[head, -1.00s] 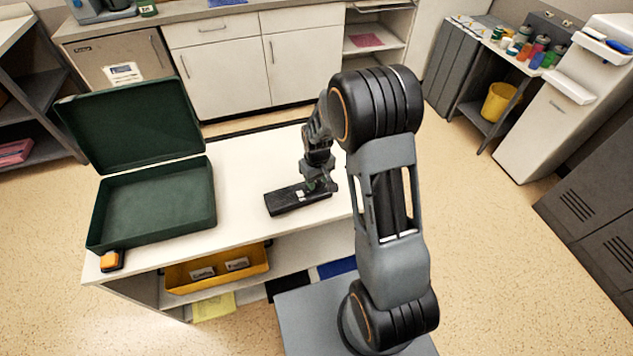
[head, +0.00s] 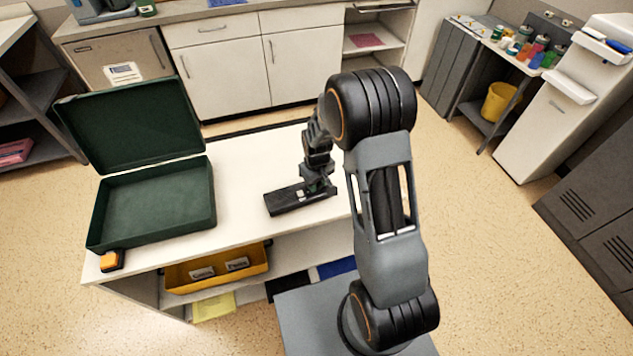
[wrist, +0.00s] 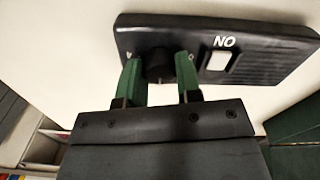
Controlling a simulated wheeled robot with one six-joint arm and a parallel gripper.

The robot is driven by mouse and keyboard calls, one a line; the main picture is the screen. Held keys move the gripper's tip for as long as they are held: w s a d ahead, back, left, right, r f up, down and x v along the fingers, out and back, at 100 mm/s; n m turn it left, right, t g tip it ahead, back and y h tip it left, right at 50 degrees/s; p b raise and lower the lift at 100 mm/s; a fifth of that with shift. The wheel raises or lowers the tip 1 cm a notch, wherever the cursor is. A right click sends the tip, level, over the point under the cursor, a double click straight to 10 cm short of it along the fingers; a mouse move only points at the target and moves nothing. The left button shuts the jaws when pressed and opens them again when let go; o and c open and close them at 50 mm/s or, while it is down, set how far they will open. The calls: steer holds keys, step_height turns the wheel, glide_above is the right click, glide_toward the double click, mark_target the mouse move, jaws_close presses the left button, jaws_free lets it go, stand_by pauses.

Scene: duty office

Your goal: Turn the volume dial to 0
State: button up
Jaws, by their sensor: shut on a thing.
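A flat black device (head: 283,203) lies on the white table, right of the green case. In the wrist view the device body (wrist: 270,65) carries a round black dial (wrist: 158,66), a pale square button (wrist: 219,61) and the letters "NO", which look upside down. My gripper (wrist: 157,63) has its two green fingers on either side of the dial, shut on it. In the head view my gripper (head: 318,187) is at the right end of the device and hides the dial. The dial's pointer and scale cannot be read; marks beside it are partly covered by the fingers.
An open dark green case (head: 150,200) stands on the left of the table (head: 238,170). A small orange and black item (head: 111,261) is at the front left corner. A yellow bin (head: 215,268) sits on the shelf below. The table behind the device is clear.

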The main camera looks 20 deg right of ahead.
steer(key=n+b, duration=0.1)
steer(key=n, duration=0.4)
steer(key=shift+n+b, duration=0.35)
steer(key=shift+n, duration=0.05)
steer(key=n+b, duration=0.1)
steer(key=n, duration=0.9)
steer(key=shift+n+b, duration=0.4)
steer(key=shift+n, duration=1.8)
steer(key=o, duration=0.6)
steer(key=shift+o, duration=0.2)
